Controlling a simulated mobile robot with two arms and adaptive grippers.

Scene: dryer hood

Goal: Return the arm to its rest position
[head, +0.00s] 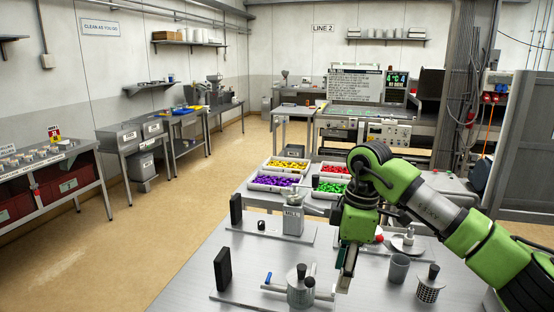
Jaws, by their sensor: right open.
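My right arm, green and grey, comes in from the right and bends down over the front metal table (200,290). My right gripper (345,282) points down above the table, between a lidded metal pot with a blue handle (300,290) on its left and a grey cup (399,268) on its right. The gripper is open and I see nothing held in it. The arm hides part of the table behind it. My left gripper is not in view.
A perforated metal basket (429,287) stands at the right of the table. Black upright plates (222,268) and a small mill (293,217) stand on the left. Trays of yellow (287,165), purple, red and green pieces lie behind. The floor at left is clear.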

